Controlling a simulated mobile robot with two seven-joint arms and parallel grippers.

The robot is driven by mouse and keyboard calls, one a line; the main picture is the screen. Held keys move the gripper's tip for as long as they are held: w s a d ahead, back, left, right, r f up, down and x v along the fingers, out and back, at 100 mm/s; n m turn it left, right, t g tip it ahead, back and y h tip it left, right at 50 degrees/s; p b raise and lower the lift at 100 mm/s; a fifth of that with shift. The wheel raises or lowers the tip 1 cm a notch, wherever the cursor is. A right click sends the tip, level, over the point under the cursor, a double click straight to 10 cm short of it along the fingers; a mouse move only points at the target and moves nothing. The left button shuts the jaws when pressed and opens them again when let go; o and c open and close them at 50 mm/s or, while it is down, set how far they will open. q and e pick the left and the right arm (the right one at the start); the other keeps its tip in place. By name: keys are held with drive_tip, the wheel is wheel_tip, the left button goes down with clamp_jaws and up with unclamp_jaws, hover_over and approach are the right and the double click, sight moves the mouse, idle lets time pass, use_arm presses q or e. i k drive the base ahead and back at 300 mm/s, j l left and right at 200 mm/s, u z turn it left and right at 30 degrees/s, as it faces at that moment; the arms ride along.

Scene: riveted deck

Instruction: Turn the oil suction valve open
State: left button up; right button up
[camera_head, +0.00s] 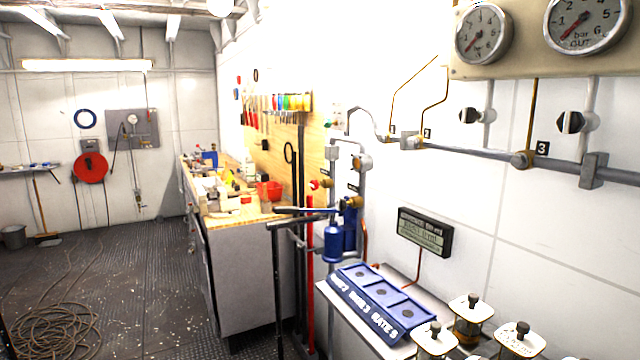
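No valve carries a label I can read as oil suction, so I cannot tell which one it is. A brass valve body (351,202) sits on the grey pipework beside the workbench, with a dark horizontal bar (300,210) on its left. A red knob (315,185) is just above the bar. On the right wall are two black-and-white knobs, a left knob (471,115) and a right knob (572,122), below the gauges. Neither of my grippers is in view.
A blue three-section tray (372,302) and several jars with black knobs, one jar (434,338) at the front, stand on a table at lower right. A display (425,232) hangs above. The workbench (245,270) is left of the pipes. Coiled hose (60,330) lies on the otherwise open floor.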

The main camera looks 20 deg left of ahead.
sight(314, 185)
drive_tip(key=i+j+z, duration=0.15)
drive_tip(key=i+j, duration=0.25)
drive_tip(key=i+j+z, duration=0.15)
drive_tip(key=i+j, duration=0.2)
drive_tip(key=i+j+z, duration=0.1)
drive_tip(key=i+j, duration=0.25)
drive_tip(key=j, duration=0.2)
